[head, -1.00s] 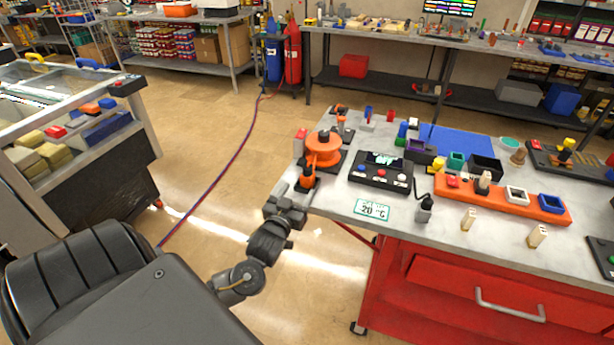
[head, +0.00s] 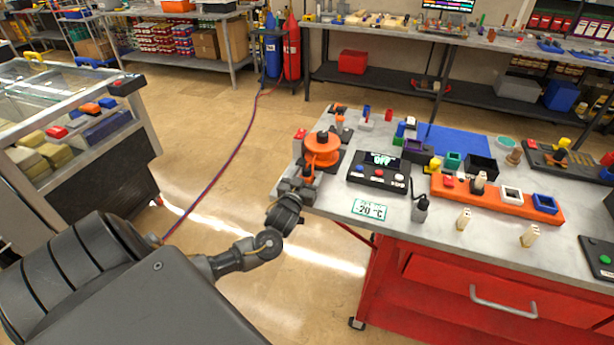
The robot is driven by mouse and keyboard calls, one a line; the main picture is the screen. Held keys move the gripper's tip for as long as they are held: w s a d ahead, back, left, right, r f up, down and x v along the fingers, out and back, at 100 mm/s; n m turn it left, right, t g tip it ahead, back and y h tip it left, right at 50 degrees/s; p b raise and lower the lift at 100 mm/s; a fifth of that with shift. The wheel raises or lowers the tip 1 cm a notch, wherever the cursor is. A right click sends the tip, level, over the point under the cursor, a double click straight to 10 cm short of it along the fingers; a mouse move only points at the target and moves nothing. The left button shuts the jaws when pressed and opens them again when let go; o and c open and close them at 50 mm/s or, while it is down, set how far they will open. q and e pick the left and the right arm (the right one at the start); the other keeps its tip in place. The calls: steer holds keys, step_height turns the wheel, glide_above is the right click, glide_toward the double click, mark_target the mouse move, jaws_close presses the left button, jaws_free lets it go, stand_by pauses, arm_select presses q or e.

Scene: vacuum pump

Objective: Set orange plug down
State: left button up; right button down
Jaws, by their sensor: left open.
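My left gripper (head: 297,187) is at the left edge of the grey workbench (head: 335,203), just in front of the orange round pump body (head: 321,150). It is open, but its fingertips are small and partly hidden. I cannot tell whether it touches the pump. A small orange piece (head: 340,119) stands upright on a dark base behind the pump. I cannot tell for sure whether this is the orange plug. No orange piece is clearly seen between my fingers. My right gripper is not in view.
A black control box (head: 378,172) with a screen reading OFF sits right of the pump. Farther right is an orange tray (head: 465,198) with several blocks. A -20 °C label (head: 369,209) lies in front. Open floor (head: 215,190) is left of the bench.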

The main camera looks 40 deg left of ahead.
arm_select(q)
steer(key=c, duration=1.1)
steer(key=shift+c, duration=0.3)
steer(key=shift+r, duration=0.15)
